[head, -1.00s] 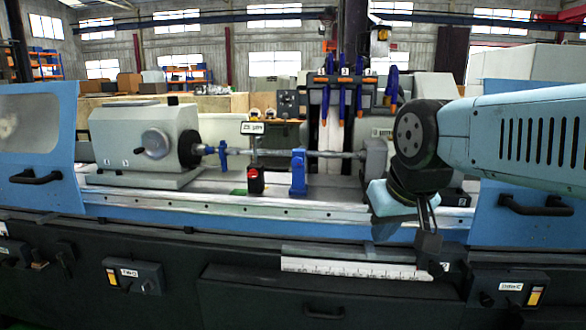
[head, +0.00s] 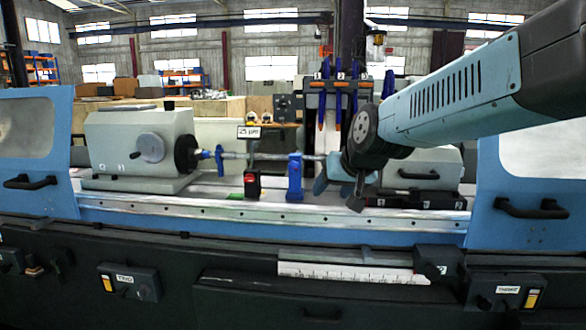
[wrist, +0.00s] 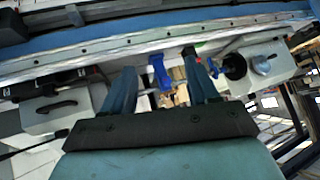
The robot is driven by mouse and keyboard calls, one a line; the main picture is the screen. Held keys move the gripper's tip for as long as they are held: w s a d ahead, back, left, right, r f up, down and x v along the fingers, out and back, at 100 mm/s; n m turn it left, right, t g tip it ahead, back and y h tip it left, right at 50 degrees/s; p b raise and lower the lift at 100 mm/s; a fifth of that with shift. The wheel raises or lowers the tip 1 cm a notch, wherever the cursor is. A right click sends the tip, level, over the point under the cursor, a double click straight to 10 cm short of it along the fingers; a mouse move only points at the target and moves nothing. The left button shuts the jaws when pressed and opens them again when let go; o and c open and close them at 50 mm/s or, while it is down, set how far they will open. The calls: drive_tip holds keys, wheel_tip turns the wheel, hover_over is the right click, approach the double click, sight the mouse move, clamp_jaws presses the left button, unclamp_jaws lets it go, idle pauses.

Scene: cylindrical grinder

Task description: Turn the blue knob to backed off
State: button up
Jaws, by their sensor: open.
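A blue upright rest (head: 295,177) stands on the machine bed in the head view, below the thin workpiece bar (head: 265,156). I cannot make out a separate blue knob on it. A smaller blue piece (head: 220,158) sits at the left end of the bar. My gripper (head: 343,196) is open and empty, to the right of the blue rest and apart from it in the head view. In the wrist view the fingers (wrist: 160,64) are spread, and the blue rest (wrist: 159,72) shows in the gap between them, farther off. My wrist hides the bar's right end.
The grey headstock (head: 140,145) is at left and a grey housing (head: 425,170) at right. A small black-and-red block (head: 252,184) stands left of the blue rest. Blue-handled tools (head: 338,100) hang behind. A white scale (head: 345,270) runs along the front.

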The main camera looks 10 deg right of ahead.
drive_tip(key=shift+o, duration=1.3)
drive_tip(key=w+a+f+m+t, duration=0.1)
drive_tip(key=w+t, duration=0.1)
drive_tip(key=w, duration=0.8)
drive_tip(key=w+a+f+m+t+h, duration=0.1)
drive_tip(key=w+t, duration=0.1)
drive_tip(key=w, duration=0.8)
drive_tip(key=shift+f+m+h, duration=0.3)
drive_tip(key=shift+f, duration=0.1)
drive_tip(key=m+t+h, duration=0.2)
drive_tip(key=t+h, duration=0.3)
drive_tip(key=h, duration=0.1)
approach(293, 167)
drive_tip(key=x, duration=1.1)
drive_tip(key=c, duration=1)
